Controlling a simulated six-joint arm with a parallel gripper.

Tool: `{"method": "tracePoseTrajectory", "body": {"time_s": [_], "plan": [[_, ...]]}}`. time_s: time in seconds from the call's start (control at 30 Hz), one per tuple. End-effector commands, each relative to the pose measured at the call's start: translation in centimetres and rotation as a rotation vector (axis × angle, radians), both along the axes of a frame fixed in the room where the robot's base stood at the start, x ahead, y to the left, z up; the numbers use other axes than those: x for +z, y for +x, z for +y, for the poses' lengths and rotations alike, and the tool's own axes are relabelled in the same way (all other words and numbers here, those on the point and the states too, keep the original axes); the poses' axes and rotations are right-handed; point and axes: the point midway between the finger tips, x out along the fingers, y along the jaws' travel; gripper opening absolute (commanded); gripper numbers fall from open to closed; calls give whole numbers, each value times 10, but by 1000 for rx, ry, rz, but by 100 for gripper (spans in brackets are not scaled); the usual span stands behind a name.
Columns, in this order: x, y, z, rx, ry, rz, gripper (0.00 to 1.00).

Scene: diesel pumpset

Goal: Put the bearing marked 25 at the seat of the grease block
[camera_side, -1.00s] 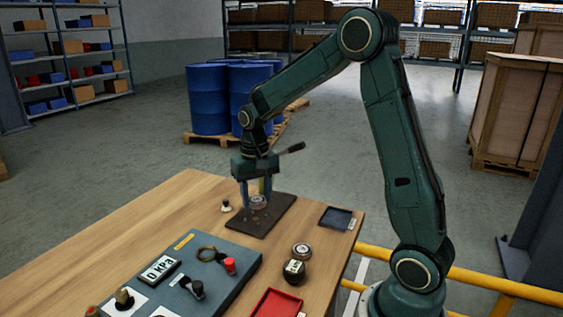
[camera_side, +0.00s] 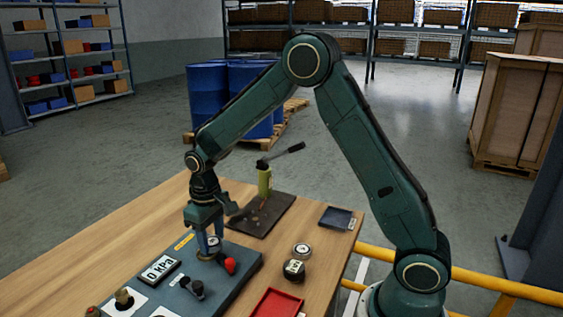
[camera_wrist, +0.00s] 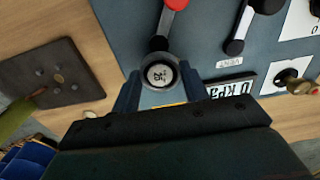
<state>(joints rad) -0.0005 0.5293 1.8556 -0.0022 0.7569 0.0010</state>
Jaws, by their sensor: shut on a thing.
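My gripper (camera_side: 208,240) is shut on a round bearing (camera_wrist: 161,74) with a pale marked face, held over the blue-grey panel (camera_side: 232,262). The mark looks like a two-digit number, possibly 25, but is hard to read. In the wrist view the bearing sits between the fingertips (camera_wrist: 158,88); any gap to the panel is unclear. A second bearing (camera_side: 302,250) lies on the table at the right. The dark plate (camera_side: 278,210) carries a yellow-green cylinder (camera_side: 265,181) with a lever; small round details show on the plate (camera_wrist: 30,72). I cannot tell which part is the grease block.
The panel has a red-topped lever (camera_side: 230,265), a dark-handled lever (camera_side: 192,287) and a 0 kPa display (camera_side: 160,269). A black round piece (camera_side: 294,270), a red tray (camera_side: 277,304) and a dark tray (camera_side: 337,217) stand right.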

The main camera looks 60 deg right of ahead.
Motion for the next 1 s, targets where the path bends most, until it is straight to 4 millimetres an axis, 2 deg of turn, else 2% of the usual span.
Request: {"method": "tracePoseTrajectory", "body": {"time_s": [0.37, 0.57, 0.77, 1.0], "plan": [[1, 0, -1, -4, 0, 0, 19], [2, 2, -9, -59, 0, 0, 19], [5, 7, -34, -232, 0, -2, 19], [13, 11, -84, -576, -1, -1, 19]]}}
